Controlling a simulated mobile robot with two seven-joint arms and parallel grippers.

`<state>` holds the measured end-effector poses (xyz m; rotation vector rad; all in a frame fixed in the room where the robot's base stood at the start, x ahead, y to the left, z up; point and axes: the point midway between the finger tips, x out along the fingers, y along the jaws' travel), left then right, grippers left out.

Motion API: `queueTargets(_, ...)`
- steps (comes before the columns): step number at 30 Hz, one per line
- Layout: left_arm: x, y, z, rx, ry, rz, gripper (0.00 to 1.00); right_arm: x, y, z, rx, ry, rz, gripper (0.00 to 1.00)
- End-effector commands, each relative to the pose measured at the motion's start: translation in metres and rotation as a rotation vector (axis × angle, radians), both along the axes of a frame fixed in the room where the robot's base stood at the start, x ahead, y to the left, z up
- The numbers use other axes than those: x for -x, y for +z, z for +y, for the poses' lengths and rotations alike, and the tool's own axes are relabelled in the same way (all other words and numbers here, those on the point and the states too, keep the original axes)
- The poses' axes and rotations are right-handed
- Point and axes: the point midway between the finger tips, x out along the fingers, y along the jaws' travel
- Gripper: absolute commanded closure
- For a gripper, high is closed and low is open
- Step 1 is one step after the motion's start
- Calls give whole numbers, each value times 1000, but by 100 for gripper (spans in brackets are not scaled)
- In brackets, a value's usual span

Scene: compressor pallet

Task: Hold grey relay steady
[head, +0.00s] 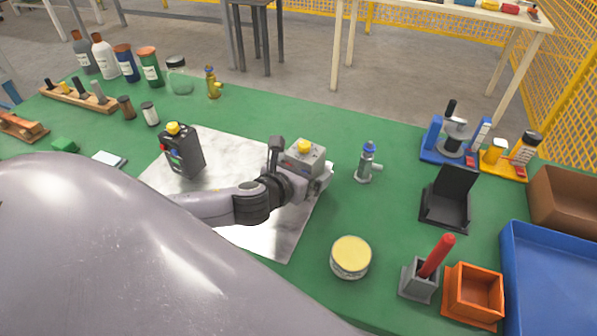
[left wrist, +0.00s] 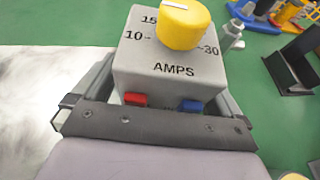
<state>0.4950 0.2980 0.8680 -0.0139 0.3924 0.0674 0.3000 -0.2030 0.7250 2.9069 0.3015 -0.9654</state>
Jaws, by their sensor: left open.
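The grey relay (head: 303,160) is a small grey box with a yellow knob on top. It stands near the right edge of the metal sheet (head: 275,240). In the left wrist view the grey relay (left wrist: 160,80) shows AMPS and number markings, one red and one blue terminal, and fills the middle. My left gripper (head: 300,178) is open, with one finger on each side of the relay; contact cannot be told. In the left wrist view the gripper (left wrist: 160,100) hides the relay's lower part. My right gripper is not in view.
A dark box with a yellow knob (head: 183,150) stands on the sheet's left part. A small blue-topped fitting (head: 366,163) is right of the relay, and a yellow-lidded round tin (head: 350,256) is in front. The green table (head: 395,215) is clear between them.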

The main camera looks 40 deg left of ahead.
Motion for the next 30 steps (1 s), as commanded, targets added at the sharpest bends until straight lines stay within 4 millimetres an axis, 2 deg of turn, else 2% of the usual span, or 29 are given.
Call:
queueTargets(9,-2,-1,0,0,-1,1,0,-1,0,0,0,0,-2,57)
queueTargets(11,-2,-1,0,-1,0,1,16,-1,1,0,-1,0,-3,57)
queueTargets(15,-2,-1,0,-1,0,1,62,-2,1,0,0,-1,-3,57)
queueTargets(16,-2,-1,0,-1,0,1,69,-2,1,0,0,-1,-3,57)
queueTargets(30,-2,-1,0,-1,0,1,69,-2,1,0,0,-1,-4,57)
